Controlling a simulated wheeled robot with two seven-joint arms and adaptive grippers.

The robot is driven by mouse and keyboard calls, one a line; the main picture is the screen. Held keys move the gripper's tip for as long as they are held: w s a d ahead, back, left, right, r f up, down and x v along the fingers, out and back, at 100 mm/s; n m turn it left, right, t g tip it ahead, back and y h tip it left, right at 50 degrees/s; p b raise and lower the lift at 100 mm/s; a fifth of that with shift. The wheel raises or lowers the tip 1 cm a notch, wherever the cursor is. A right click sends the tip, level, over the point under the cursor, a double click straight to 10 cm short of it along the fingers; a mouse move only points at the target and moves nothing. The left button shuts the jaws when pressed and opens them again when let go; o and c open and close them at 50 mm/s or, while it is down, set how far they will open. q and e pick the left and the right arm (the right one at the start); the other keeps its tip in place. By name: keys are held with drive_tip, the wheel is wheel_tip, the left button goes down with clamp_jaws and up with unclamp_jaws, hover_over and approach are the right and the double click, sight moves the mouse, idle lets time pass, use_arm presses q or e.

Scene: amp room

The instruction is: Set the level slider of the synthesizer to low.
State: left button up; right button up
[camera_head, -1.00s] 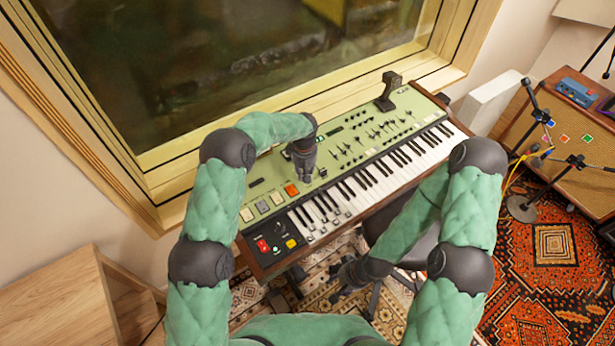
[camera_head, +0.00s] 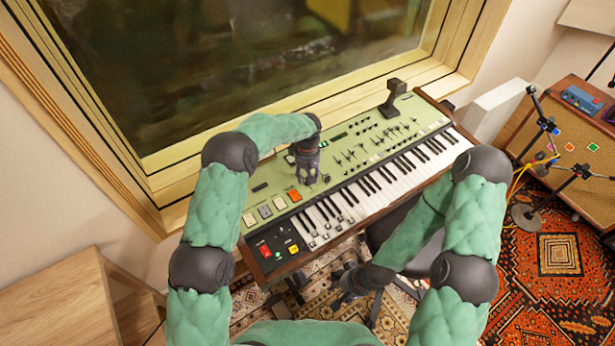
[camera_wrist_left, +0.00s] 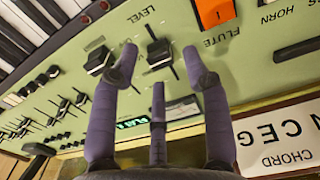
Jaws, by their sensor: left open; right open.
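The synthesizer (camera_head: 262,188) has a green panel and stands under the window. In the left wrist view, the level slider (camera_wrist_left: 159,54) has a black-and-white cap near the middle of its slot, with slot showing on both sides. The upside-down "LEVEL" label is above it. My left gripper (camera_wrist_left: 160,50) is open, its fingertips on either side of the cap; I cannot tell whether they touch it. In the head view, my left gripper (camera_head: 307,178) points down at the panel and hides the slider. My right gripper (camera_head: 350,285) is open and empty, low in front of the keyboard.
A similar slider cap (camera_wrist_left: 98,60) is just left of the fingers in the left wrist view. An orange switch (camera_wrist_left: 215,12) is at upper right. Several small sliders fill the panel's left. A dark stand-like object (camera_head: 391,97) rises at the panel's back right.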

use_arm(q)
wheel_tip(320, 180, up, 10)
drive_tip(key=shift+r, duration=0.2)
idle(0.6)
